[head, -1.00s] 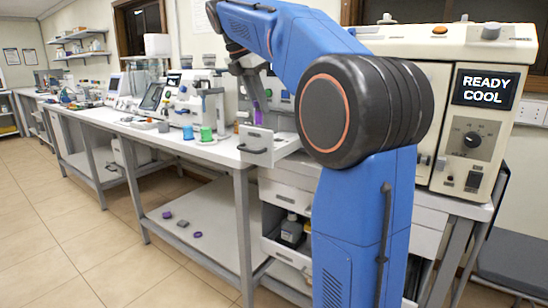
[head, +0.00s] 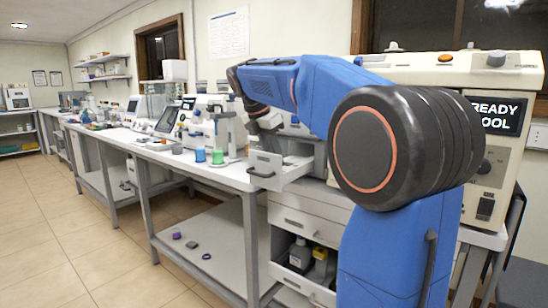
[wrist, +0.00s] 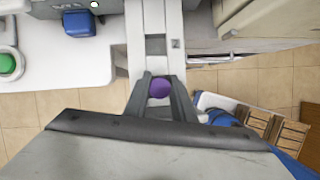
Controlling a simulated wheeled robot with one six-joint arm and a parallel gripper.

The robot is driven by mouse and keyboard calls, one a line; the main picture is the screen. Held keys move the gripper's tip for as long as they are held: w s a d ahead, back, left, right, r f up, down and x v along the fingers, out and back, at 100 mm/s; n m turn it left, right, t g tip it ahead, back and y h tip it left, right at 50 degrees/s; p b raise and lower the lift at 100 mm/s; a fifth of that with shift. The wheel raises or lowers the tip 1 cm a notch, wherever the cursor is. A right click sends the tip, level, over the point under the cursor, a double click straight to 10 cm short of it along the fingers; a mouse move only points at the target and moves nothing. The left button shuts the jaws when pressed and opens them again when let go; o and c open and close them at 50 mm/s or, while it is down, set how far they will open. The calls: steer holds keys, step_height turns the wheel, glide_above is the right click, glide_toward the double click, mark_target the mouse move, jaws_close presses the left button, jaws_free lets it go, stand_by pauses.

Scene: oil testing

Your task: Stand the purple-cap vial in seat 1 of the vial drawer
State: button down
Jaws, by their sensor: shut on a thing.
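The purple-cap vial (wrist: 160,89) sits between the two fingers of my gripper (wrist: 160,84) in the wrist view, seen from above its cap. My gripper is shut on it. In the head view my gripper (head: 268,142) points down at the pulled-out vial drawer (head: 264,172), just behind its front. The vial does not show there; the drawer front seems to hide it. The white drawer (wrist: 146,60) also shows ahead of the fingers in the wrist view. I cannot tell which seat the vial is over or whether it touches the drawer.
The cream machine (head: 400,68) reading READY COOL is at right. Below, an open drawer holds bottles (head: 300,252). Small purple and dark items lie on the lower shelf (head: 215,235).

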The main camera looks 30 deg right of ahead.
steer(key=shift+f, duration=0.1)
steer(key=c, duration=1.5)
jaws_free()
steer(key=v, duration=1.2)
steer(key=shift+s, duration=0.1)
steer(key=s+a+f+m+t+y, duration=0.1)
steer(key=s+a+f+m, duration=0.2)
steer(key=s+f+m, duration=0.3)
steer(key=s+a+f+m+t+y, duration=0.1)
steer(key=s+a+f+m, duration=0.3)
steer(key=s+f, duration=0.9)
steer(key=s+a+f+m+t+y, duration=0.2)
steer(key=s+a+f+m, duration=0.2)
steer(key=s+f+m, duration=0.5)
steer(key=shift+s+a+f+m, duration=0.15)
steer(key=shift+s+f, duration=0.1)
steer(key=shift+f, duration=1.2)
steer(key=shift+s+f+m, duration=0.1)
steer(key=shift+s+f, duration=0.15)
steer(key=shift+f, duration=1.25)
steer(key=shift+s+a+f+m, duration=0.15)
steer(key=shift+s+f, duration=0.1)
steer(key=shift+f, duration=1.2)
